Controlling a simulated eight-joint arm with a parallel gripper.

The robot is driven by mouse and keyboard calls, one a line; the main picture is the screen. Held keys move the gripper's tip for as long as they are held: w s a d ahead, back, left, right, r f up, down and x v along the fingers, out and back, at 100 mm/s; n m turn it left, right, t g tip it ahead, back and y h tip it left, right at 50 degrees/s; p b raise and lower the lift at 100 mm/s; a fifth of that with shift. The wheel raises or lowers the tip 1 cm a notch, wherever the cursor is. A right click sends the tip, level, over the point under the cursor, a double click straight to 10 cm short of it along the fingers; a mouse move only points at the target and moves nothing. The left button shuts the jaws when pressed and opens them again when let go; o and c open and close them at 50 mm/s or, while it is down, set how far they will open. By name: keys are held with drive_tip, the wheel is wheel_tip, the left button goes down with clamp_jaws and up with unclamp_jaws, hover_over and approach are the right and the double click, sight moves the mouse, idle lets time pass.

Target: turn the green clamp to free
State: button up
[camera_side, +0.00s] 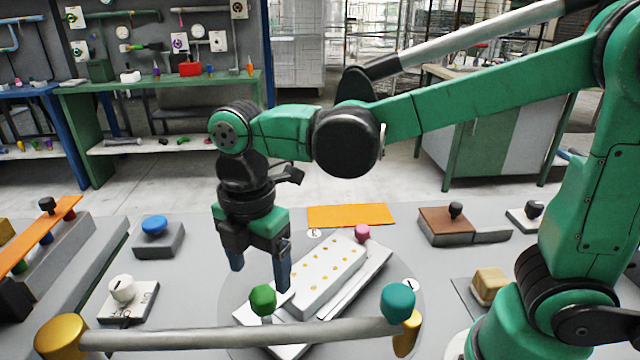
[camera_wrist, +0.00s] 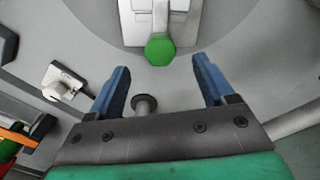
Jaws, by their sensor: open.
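The green clamp (camera_side: 263,300) is a green knob at the near left end of a pale fixture (camera_side: 340,268) with orange dots on its block. In the wrist view the green clamp (camera_wrist: 160,49) lies just beyond my fingertips, roughly midway between them. My gripper (camera_side: 261,272) is open and empty, with its blue fingers pointing down. It appears beside the clamp and apart from it. In the wrist view my gripper (camera_wrist: 162,70) shows its two blue fingers wide apart. Which way the clamp is turned is hard to tell.
A pink knob (camera_side: 362,233) sits at the fixture's far end. A blue button (camera_side: 155,225) and a white knob (camera_side: 122,289) stand at left. An orange mat (camera_side: 350,215) lies behind.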

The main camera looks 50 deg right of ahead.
sight(263, 292)
drive_tip(key=shift+f, duration=2.55)
clamp_jaws()
